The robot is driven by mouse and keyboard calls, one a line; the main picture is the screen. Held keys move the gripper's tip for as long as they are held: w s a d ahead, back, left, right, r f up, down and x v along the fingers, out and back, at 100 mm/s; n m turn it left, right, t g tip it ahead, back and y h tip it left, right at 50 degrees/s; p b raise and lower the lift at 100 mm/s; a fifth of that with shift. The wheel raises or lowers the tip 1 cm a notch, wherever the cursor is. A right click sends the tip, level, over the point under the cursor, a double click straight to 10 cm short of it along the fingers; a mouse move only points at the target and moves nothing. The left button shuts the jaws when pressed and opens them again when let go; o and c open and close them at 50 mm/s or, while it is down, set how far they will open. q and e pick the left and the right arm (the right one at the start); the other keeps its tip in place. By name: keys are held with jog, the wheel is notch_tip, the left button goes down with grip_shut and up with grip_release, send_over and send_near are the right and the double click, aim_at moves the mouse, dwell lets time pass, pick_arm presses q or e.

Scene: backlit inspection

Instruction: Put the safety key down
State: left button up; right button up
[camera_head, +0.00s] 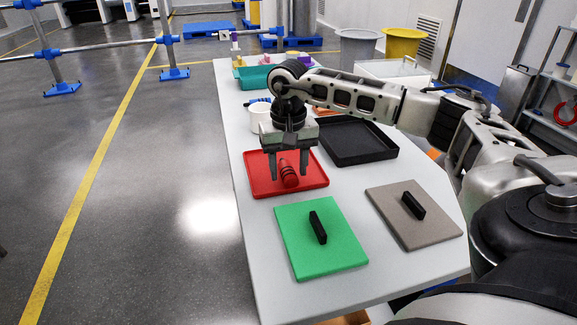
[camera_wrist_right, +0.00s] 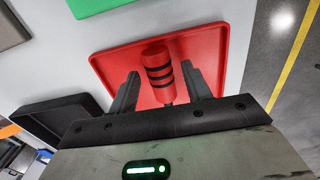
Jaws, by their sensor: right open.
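The safety key appears to be the red cylinder with black bands (camera_head: 289,174), which lies in the red tray (camera_head: 316,183). In the right wrist view the key (camera_wrist_right: 157,62) shows its banded body and a thin stem pointing toward my gripper. My right gripper (camera_head: 288,177) is open above the tray, with one finger on each side of the key. In the right wrist view, gaps show between the key and both fingers (camera_wrist_right: 160,75). The key's contact with the tray floor is partly hidden by the gripper. My left gripper is not in view.
A green mat (camera_head: 300,255) and a grey mat (camera_head: 432,231), each with a black block, lie nearer on the white table. A black tray (camera_head: 372,157) is right of the red tray. A white container (camera_head: 258,114) and teal bin (camera_head: 254,84) stand behind.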

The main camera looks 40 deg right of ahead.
aim_at(289, 170)
notch_tip(289, 170, up, 12)
dwell(0.4)
dwell(0.3)
